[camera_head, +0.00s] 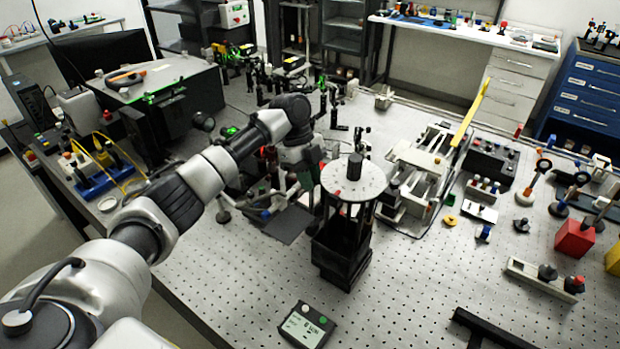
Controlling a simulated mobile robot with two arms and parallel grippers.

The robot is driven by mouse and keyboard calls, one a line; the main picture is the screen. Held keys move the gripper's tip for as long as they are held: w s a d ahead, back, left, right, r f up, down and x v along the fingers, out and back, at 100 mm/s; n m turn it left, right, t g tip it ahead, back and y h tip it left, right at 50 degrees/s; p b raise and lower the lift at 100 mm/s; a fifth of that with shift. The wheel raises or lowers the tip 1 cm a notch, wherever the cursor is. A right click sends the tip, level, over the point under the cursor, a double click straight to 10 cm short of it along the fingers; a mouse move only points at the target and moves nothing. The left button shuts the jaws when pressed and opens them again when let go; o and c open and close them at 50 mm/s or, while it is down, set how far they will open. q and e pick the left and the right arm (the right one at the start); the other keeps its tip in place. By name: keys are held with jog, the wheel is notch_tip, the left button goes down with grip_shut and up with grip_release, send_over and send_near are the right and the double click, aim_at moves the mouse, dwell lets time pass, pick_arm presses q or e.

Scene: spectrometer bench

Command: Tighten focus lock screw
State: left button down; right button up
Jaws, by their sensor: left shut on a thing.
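My left arm comes in from the left and bends down over the middle of the bench. My left gripper (308,190) points down among small optics, just left of the black tower with a round white top plate (354,181). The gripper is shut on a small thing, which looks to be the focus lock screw. The screw is too small and too hidden by the fingers and the tower to make out clearly. My right gripper is not in view.
A display box (306,325) lies on the perforated bench (400,290) in front. A white rail assembly (418,175) with a yellow bar stands right of the tower. A red block (574,239) and several small mounts stand farther right. The front middle of the bench is mostly clear.

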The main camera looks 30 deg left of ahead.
pick_arm(q)
jog(key=m+g, duration=0.1)
jog(key=m, duration=0.2)
jog(key=shift+w+m+y+b, duration=0.1)
jog(key=shift+m+y+b, duration=0.2)
jog(key=shift+b, duration=0.1)
jog(key=shift+d+r+m+g+y+b, duration=0.1)
jog(key=shift+m+g+y+b, duration=0.3)
jog(key=shift+m, duration=1)
jog(key=c, duration=1.1)
grip_release()
jog(key=p+v, duration=0.1)
jog(key=v, duration=0.9)
jog(key=shift+w+r+p, duration=0.3)
jog(key=shift+r+p, duration=0.05)
